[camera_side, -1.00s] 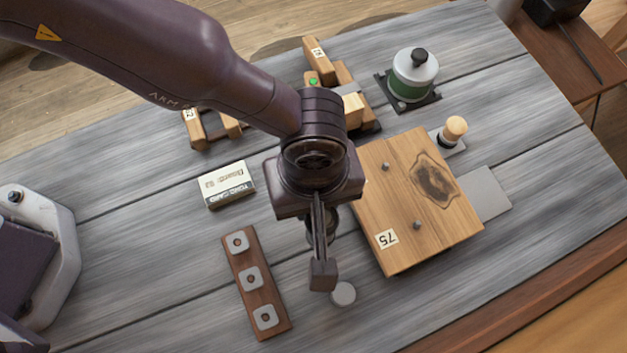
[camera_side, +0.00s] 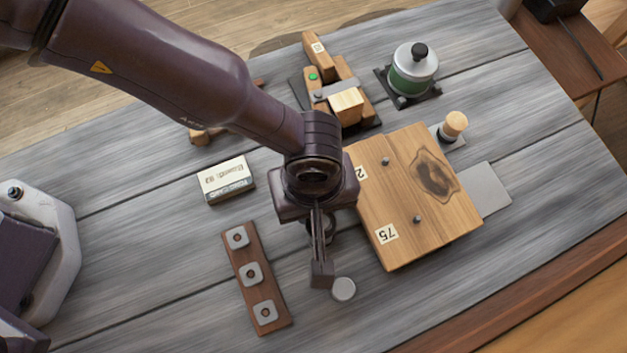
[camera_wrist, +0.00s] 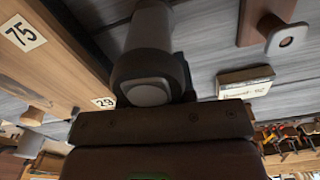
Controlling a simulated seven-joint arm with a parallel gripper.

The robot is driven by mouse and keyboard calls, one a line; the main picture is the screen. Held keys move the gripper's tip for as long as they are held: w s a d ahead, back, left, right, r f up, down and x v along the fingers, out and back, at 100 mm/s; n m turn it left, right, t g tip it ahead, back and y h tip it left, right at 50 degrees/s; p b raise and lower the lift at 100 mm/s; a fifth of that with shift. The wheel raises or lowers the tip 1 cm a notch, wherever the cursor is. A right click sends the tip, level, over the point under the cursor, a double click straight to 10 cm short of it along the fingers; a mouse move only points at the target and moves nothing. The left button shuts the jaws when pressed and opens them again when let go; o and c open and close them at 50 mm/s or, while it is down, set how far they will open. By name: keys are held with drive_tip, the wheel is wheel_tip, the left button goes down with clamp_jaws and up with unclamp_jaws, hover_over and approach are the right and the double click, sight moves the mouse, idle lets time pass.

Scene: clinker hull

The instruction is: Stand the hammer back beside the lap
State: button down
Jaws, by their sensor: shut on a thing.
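My gripper (camera_side: 321,268) hangs near the left front edge of the lap, a wooden plank board (camera_side: 432,228) with a "75" label and metal studs. It is shut on the hammer. In the wrist view the hammer (camera_wrist: 151,38) appears as a grey cylinder with a dark collar, close against my gripper's body. The lap's edge (camera_wrist: 45,65) runs to its left there. I cannot tell whether the hammer touches the table.
A brown strip with grey squares (camera_side: 243,260) and a labelled box (camera_side: 226,179) lie to the left. Wooden clamps (camera_side: 345,105) and a green-banded pot (camera_side: 413,72) stand behind.

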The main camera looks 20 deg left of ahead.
drive_tip(key=shift+f, duration=0.35)
drive_tip(key=c, duration=0.9)
unclamp_jaws()
drive_tip(key=shift+o, duration=0.2)
drive_tip(key=shift+f, duration=0.1)
drive_tip(key=shift+r, duration=4.05)
